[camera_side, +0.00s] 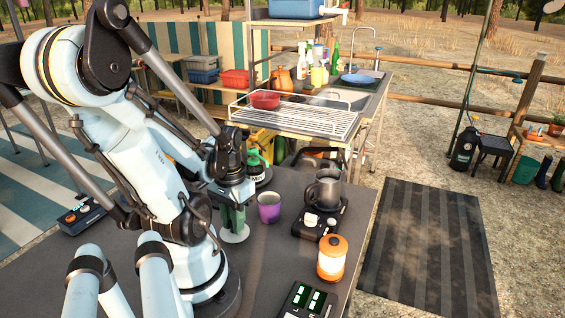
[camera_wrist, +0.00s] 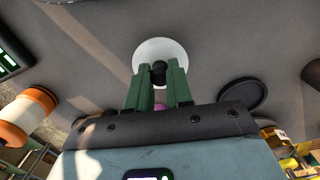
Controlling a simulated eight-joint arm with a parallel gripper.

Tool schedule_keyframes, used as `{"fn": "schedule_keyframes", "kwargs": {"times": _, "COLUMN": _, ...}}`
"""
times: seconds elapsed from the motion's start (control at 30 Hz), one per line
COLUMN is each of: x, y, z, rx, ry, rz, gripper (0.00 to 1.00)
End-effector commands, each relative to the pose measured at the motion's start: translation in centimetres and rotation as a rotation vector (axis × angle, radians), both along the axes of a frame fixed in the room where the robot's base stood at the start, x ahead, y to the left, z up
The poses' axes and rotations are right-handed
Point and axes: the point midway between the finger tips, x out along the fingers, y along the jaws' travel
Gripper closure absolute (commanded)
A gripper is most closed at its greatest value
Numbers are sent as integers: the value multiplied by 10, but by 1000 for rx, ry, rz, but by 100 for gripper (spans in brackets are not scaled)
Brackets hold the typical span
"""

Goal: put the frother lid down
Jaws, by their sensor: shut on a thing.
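The frother lid (camera_side: 235,236) is a pale round disc, low over the grey table (camera_side: 265,265). In the wrist view the lid (camera_wrist: 160,52) shows a black knob at its middle. My gripper (camera_side: 234,216) has green fingers and is shut on this knob. The fingers (camera_wrist: 158,75) close on it from both sides, with the disc beyond them. I cannot tell whether the lid touches the table. A dark metal jug (camera_side: 324,190), likely the frother, stands upright on a black base, right of the lid.
A purple cup (camera_side: 269,208) stands close right of my gripper. An orange-and-white lantern (camera_side: 332,258) and a device with green displays (camera_side: 308,299) are near the front right. A black disc (camera_wrist: 240,95) lies on the table. Grey table between lid and lantern is clear.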

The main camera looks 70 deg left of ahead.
Motion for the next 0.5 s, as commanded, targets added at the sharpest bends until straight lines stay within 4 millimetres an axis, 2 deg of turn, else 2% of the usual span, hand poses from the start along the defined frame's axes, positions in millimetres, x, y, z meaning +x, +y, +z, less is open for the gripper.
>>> {"fn": "schedule_keyframes", "kwargs": {"times": 0.2, "x": 0, "y": 0, "z": -10, "rx": 0, "ry": 0, "rz": 0, "gripper": 100}}
{"fn": "schedule_keyframes", "kwargs": {"times": 0.5, "x": 0, "y": -1, "z": -12, "rx": 0, "ry": 0, "rz": 0, "gripper": 100}}
